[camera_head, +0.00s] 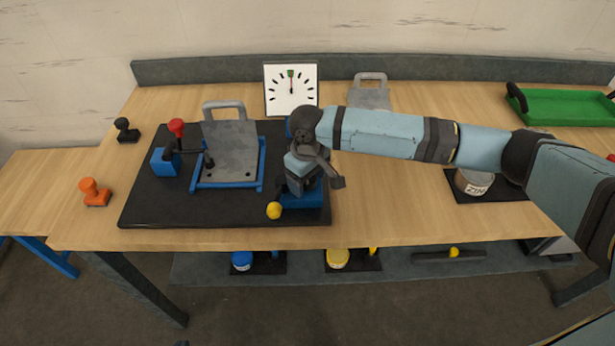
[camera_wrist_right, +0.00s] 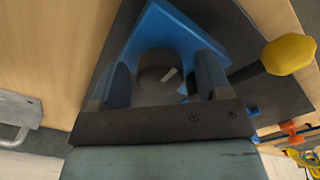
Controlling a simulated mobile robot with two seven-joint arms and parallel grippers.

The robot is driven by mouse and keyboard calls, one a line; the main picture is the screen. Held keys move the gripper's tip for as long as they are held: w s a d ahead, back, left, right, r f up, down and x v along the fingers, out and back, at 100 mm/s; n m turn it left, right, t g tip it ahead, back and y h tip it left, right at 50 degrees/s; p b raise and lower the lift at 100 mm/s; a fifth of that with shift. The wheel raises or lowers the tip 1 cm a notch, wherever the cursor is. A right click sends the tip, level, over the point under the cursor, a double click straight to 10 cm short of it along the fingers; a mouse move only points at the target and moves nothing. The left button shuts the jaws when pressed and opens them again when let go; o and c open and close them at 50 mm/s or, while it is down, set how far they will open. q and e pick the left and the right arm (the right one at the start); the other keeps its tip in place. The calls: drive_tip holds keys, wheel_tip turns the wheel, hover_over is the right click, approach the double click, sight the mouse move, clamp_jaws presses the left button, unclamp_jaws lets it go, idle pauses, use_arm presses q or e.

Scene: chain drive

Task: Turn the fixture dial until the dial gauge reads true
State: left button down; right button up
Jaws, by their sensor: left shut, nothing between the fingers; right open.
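The dial gauge (camera_head: 278,101) is a white square panel with black ticks and a green mark at the top, standing at the back of the table. Its needle points nearly straight up, toward the green mark. The fixture dial (camera_wrist_right: 152,68) is a dark round knob with a pale mark, on a blue block (camera_head: 312,200). My right gripper (camera_head: 305,184) points down over this block. In the right wrist view its open fingers (camera_wrist_right: 160,78) stand on either side of the dial; contact is unclear. The dial is hidden in the head view. My left gripper is not in view.
A black base plate (camera_head: 190,211) carries a grey plate (camera_head: 230,150) in a blue frame, a red-knobbed lever (camera_head: 177,128) and a yellow ball knob (camera_head: 273,210). Orange (camera_head: 95,193) and black (camera_head: 127,131) stamp-like things stand left. A green tray (camera_head: 560,106) lies right.

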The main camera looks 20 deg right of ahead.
drive_tip(key=c, duration=0.9)
drive_tip(key=shift+r+n+p, duration=0.15)
drive_tip(key=shift+n+p, duration=0.15)
drive_tip(key=shift+p, duration=0.35)
drive_tip(key=shift+c, duration=0.2)
drive_tip(key=n+p, duration=0.3)
drive_tip(key=p, duration=0.1)
drive_tip(key=shift+r+p, duration=0.15)
drive_tip(key=shift+p, duration=0.25)
drive_tip(key=n+p, duration=0.2)
drive_tip(key=shift+n, duration=0.3)
drive_tip(key=shift+n+p, duration=0.35)
drive_tip(key=shift+n, duration=0.15)
drive_tip(key=shift+f+n, duration=0.2)
drive_tip(key=shift+n, duration=0.2)
drive_tip(key=shift+p, duration=0.3)
drive_tip(key=o, duration=0.9)
